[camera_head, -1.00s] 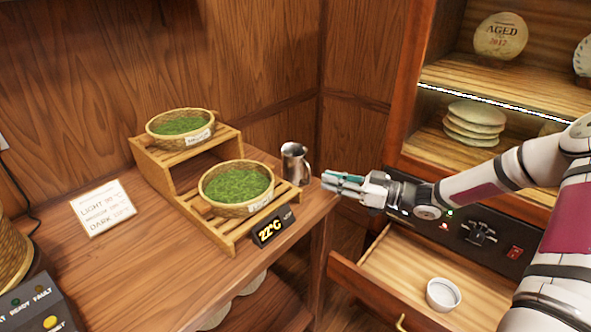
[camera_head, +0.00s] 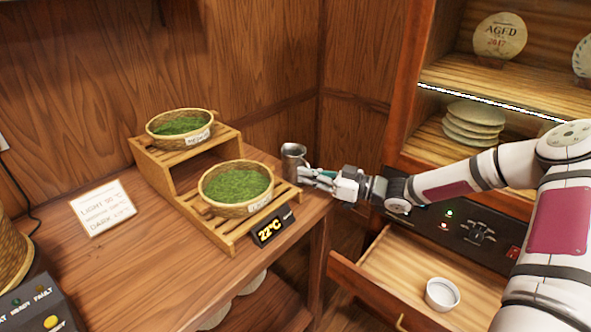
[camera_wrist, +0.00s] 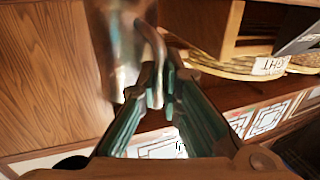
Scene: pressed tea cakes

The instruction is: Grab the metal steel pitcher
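The metal steel pitcher (camera_head: 292,160) stands upright at the right end of the wooden counter. My gripper (camera_head: 308,178) is at its right side, low by the handle. In the wrist view, the pitcher's shiny body (camera_wrist: 118,45) fills the upper left, blurred. Its curved handle (camera_wrist: 156,50) comes down between the tips of my teal-padded fingers (camera_wrist: 162,85). The fingers look apart, with the handle in the narrow gap; I see no clear grip on it. Part of the pitcher's lower right side is hidden behind my gripper in the head view.
A two-step wooden stand (camera_head: 150,160) with two baskets of green leaves (camera_head: 236,186) is left of the pitcher. A 22°C display (camera_head: 270,228) stands in front. Below my arm, an open drawer (camera_head: 385,295) holds a white cup (camera_head: 442,293). A cabinet of tea cakes (camera_head: 472,122) is at right.

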